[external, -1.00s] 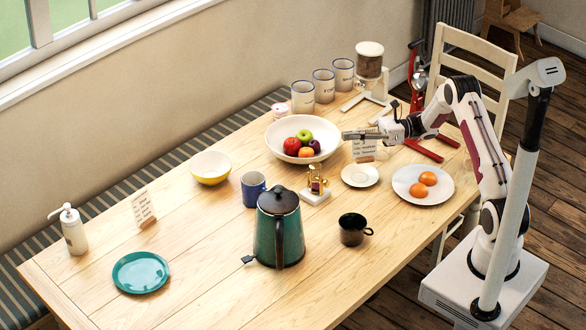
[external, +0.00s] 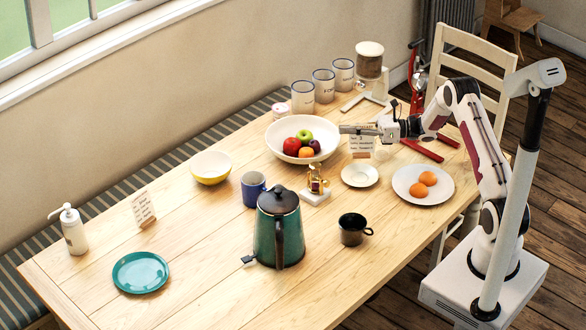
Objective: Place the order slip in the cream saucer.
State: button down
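The cream saucer (external: 360,175) lies on the table with nothing visible in it, left of the plate of orange fruit. My gripper (external: 342,129) reaches left over the far side of the table, beyond the saucer and near the fruit bowl. A small written card (external: 361,146) in a wooden holder shows just below my gripper, its top partly covered. A second written card (external: 144,208) stands tilted at the left of the table. I cannot tell which card is the order slip. The gap between my fingers is too small to make out, as is any contact with the card.
A white fruit bowl (external: 272,137) stands left of my gripper. A brass-coloured object on a white base (external: 315,196), a green kettle (external: 268,238) and a dark cup (external: 352,230) stand nearer. The plate (external: 436,193) is right of the saucer.

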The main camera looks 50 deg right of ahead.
jog(key=shift+f, duration=2.5)
jog(key=shift+f, duration=1.9)
jog(key=shift+f, duration=0.1)
jog(key=c, duration=2.3)
grip_release()
jog(key=shift+s+d, duration=0.35)
jog(key=shift+d, duration=0.05)
jog(key=v, duration=1.1)
